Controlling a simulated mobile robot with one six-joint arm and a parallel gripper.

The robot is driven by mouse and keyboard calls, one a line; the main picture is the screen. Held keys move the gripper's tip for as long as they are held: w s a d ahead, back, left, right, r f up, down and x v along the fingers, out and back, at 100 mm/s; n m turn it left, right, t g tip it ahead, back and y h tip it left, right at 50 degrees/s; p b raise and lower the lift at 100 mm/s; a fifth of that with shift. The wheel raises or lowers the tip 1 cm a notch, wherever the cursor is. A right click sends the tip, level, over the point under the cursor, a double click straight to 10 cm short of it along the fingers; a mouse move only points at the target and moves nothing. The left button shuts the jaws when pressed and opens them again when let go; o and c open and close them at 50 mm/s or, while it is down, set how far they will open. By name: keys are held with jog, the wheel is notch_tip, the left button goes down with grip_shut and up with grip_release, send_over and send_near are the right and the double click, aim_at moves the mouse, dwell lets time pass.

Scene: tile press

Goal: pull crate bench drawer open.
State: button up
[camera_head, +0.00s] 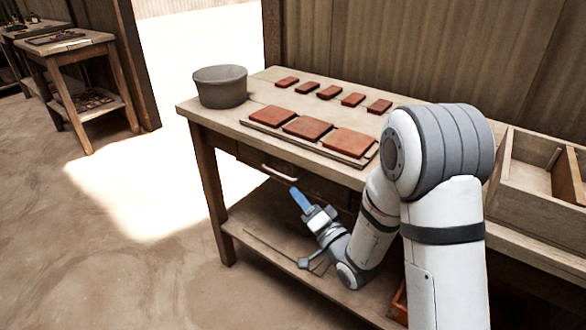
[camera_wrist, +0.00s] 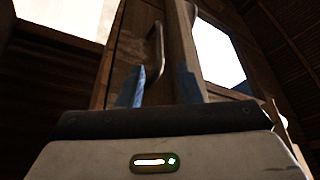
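The wooden bench (camera_head: 205,112) has a drawer front (camera_head: 250,158) under its top, and the drawer looks shut. A thin curved metal handle (camera_head: 279,173) is on the drawer front. In the wrist view the handle (camera_wrist: 158,45) rises ahead of my fingers, nearer the left one. My gripper (camera_head: 298,196) is just below and right of the handle in the head view, with blue fingers pointing up toward it. In the wrist view my gripper (camera_wrist: 162,85) is open, with a gap between its blue fingers. I cannot tell whether a finger touches the handle. My arm hides the drawer's right part.
On the bench top are a grey bucket (camera_head: 220,87), several small red tiles (camera_head: 330,92) and three larger tiles on a board (camera_head: 350,158). A wooden crate (camera_head: 535,205) stands at the right end. A lower shelf (camera_head: 262,225) lies under the drawer. The floor to the left is clear.

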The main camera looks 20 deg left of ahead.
aim_at(285, 177)
jog(key=x, duration=0.8)
jog(key=shift+w, duration=0.15)
jog(key=shift+d, duration=0.1)
grip_shut()
